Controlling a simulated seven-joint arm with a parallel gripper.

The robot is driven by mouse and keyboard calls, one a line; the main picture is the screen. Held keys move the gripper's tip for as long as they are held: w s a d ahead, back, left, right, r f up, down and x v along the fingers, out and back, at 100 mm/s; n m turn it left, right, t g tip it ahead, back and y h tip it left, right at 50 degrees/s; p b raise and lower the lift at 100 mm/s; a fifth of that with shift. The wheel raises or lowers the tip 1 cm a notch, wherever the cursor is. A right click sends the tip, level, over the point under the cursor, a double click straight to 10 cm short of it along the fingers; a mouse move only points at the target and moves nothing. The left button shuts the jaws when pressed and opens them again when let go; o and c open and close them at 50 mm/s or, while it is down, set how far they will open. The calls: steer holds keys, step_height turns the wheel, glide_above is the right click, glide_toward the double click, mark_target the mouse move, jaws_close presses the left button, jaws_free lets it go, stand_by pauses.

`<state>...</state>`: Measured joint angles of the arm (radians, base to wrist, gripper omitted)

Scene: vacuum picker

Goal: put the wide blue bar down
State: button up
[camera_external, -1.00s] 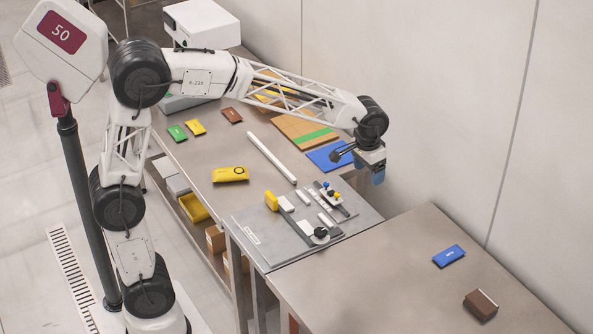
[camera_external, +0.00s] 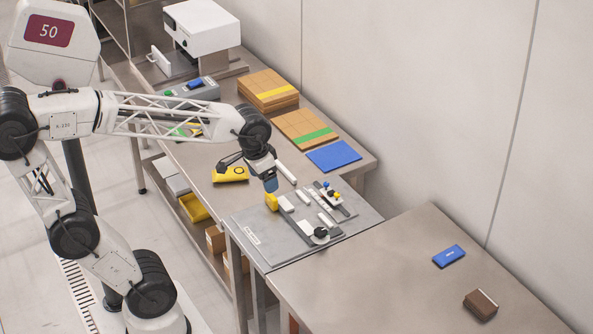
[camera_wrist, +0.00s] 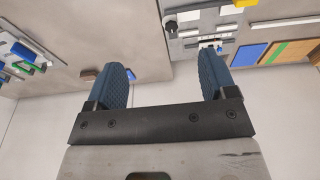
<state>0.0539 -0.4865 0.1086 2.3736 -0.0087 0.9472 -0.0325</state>
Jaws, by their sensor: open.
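A blue wrapped bar (camera_external: 449,256) lies flat on the right-hand steel table, and it also shows beyond the fingers in the wrist view (camera_wrist: 130,75). Another small blue piece (camera_external: 195,84) lies on the grey scale-like device at the back left. I cannot tell from its look which is the wide one. My gripper (camera_external: 271,184) is open, with nothing seen between its fingers. It hangs above the left edge of the grey fixture plate, close to a yellow block, well away from the blue wrapped bar. The two blue fingers show apart in the wrist view (camera_wrist: 165,75).
The grey plate (camera_external: 256,240) carries rails, white blocks and a black knob. A yellow packet (camera_external: 229,174) lies behind it. A brown block (camera_external: 481,304) lies near the blue wrapped bar. A blue mat (camera_external: 333,156) lies at the bench's right. The right-hand table is mostly clear.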

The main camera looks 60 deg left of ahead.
steer(key=s+a+f, duration=0.1)
steer(key=s+f, duration=0.2)
steer(key=s, duration=0.6)
steer(key=shift+a, duration=0.4)
stand_by(0.7)
